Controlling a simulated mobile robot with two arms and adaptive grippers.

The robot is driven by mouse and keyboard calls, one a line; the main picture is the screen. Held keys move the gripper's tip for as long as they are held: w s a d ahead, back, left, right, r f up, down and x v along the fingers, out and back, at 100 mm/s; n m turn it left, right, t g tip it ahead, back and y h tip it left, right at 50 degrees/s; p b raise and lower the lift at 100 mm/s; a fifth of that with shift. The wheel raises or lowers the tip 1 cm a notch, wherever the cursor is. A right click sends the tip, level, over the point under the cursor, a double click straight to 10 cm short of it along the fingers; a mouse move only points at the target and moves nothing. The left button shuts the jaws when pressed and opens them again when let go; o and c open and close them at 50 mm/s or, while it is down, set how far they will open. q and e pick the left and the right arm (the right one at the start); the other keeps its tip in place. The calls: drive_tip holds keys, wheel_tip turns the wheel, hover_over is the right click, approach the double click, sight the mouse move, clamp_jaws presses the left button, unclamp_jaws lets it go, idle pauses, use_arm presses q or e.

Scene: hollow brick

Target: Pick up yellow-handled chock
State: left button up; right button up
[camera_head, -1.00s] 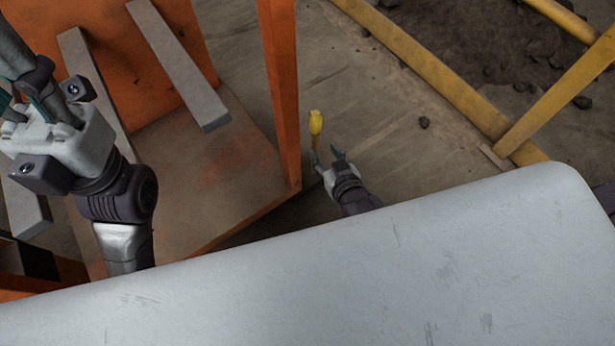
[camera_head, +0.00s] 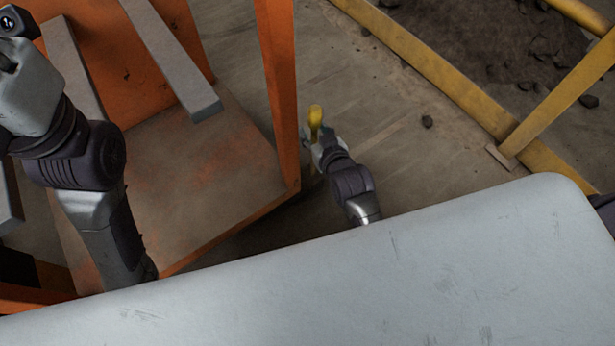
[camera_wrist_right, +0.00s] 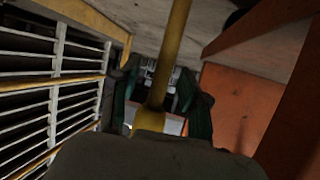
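The yellow handle (camera_head: 315,117) of the chock stands up just beyond the foot of the orange post in the head view. My right gripper (camera_head: 319,143) is at the handle and hides its lower part. In the right wrist view, the yellow rod (camera_wrist_right: 170,50) runs between the two green fingers of my right gripper (camera_wrist_right: 158,100), with gaps visible beside it. A grey-brown body (camera_wrist_right: 150,158) fills the bottom of that view; I cannot tell whether it is the chock. My left gripper (camera_head: 25,90) is at the upper left edge, its fingers cut off.
An orange frame with a post (camera_head: 280,90) and floor plate (camera_head: 205,170) stands left of my right arm. Grey bars (camera_head: 170,55) lie across it. A yellow rail (camera_head: 435,70) and rubble (camera_head: 500,50) are at right. A white barred grille (camera_wrist_right: 55,80) shows in the wrist view.

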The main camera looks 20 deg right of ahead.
clamp_jaws()
drive_tip(key=shift+r, duration=0.2)
idle(0.3)
